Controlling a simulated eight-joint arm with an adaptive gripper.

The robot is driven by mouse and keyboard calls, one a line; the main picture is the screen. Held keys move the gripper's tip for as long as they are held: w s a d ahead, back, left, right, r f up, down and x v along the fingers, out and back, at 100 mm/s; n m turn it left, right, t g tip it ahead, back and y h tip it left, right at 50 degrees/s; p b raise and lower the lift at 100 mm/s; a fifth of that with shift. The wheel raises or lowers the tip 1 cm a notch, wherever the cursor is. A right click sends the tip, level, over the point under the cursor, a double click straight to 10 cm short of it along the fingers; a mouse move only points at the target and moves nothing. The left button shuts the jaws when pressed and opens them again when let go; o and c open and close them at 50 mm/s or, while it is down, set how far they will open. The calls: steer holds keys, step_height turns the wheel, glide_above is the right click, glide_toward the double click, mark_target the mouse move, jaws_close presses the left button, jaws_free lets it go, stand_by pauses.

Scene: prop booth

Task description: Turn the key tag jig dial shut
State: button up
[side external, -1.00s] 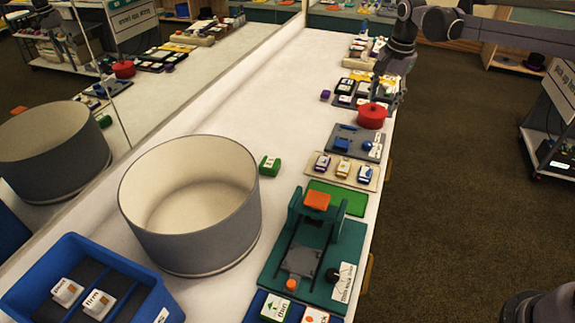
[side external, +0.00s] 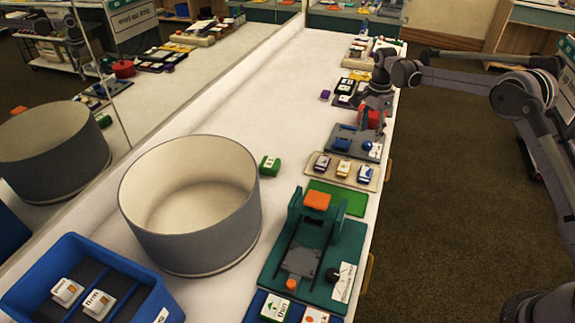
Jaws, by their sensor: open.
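A slate-grey board (side external: 347,153) near the right edge of the white table carries a blue block (side external: 342,144) and a round blue knob (side external: 367,145) with a small white label beside it. The label is too small to read, so I cannot tell if this is the key tag jig and its dial. A teal jig (side external: 335,240) nearer the camera has a black knob (side external: 332,274) at its right. My gripper (side external: 373,118) is open, just behind the slate board, at a red round pot-like object (side external: 368,121) that it partly hides. I cannot tell whether they touch.
A beige tray (side external: 345,172) with several small blocks lies in front of the slate board. A large grey tub (side external: 185,240) and a blue bin (side external: 130,300) stand at the left. The table's middle is clear around a green block (side external: 269,165).

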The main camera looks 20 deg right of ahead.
mark_target(368, 143)
steer(key=shift+f, duration=2.15)
jaws_close()
